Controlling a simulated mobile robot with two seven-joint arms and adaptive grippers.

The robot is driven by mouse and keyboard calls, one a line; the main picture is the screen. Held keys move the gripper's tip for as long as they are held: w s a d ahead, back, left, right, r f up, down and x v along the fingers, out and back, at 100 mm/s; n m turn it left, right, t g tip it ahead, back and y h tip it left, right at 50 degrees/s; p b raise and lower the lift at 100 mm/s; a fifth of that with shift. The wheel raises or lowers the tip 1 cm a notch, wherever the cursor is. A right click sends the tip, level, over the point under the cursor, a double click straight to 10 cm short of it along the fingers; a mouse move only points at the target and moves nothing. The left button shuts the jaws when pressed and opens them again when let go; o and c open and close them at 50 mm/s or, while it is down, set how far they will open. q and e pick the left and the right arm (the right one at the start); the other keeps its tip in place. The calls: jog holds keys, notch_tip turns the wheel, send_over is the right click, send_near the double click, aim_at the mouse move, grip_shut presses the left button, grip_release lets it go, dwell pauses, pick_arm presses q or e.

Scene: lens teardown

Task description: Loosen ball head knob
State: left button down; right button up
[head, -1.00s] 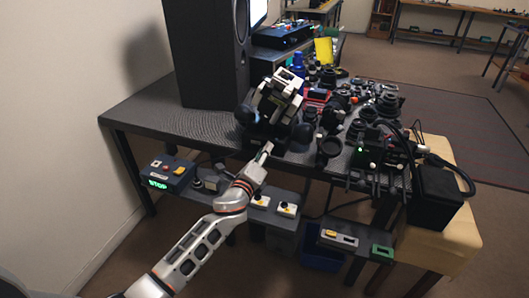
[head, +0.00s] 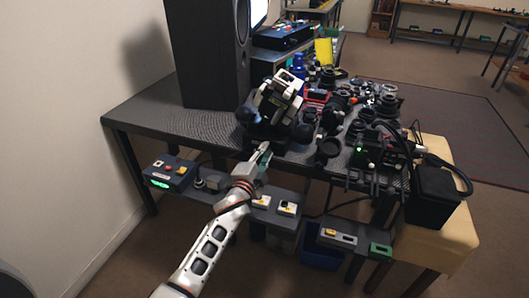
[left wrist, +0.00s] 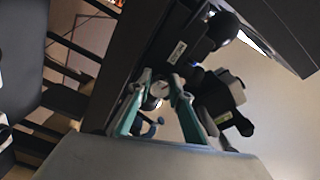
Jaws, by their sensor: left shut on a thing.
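The ball head device (head: 278,100), a light and dark blocky body with round dark knobs on its sides, stands near the table's front edge. My left gripper (head: 263,154) reaches up to its base from the front. In the left wrist view its two teal fingers (left wrist: 157,92) close around a small pale round knob (left wrist: 160,88), which I take for the ball head knob. The knob is mostly hidden by the fingers in the head view. A dark round knob (left wrist: 224,28) and a dark labelled block (left wrist: 180,48) show beyond the fingers. My right gripper is out of view.
A tall black speaker (head: 207,55) stands behind left. Lenses and small parts crowd the table's right side. A low shelf under the front edge carries a control box with green lights (head: 168,174) and several switch boxes. The table's left end (head: 145,115) is clear.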

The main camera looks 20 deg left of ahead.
pick_arm(q)
jog(key=n, duration=0.2)
jog(key=shift+r+n+p, duration=0.1)
jog(key=shift+n+p, duration=0.2)
jog(key=shift+p, duration=0.1)
jog(key=shift+n+p, duration=0.35)
jog(key=shift+n, duration=0.85)
jog(key=shift+f, duration=0.2)
jog(key=c, duration=1.8)
grip_release()
jog(key=shift+s, duration=0.15)
jog(key=s, duration=1.1)
jog(key=shift+s+a, duration=0.15)
jog(key=shift+s, duration=0.25)
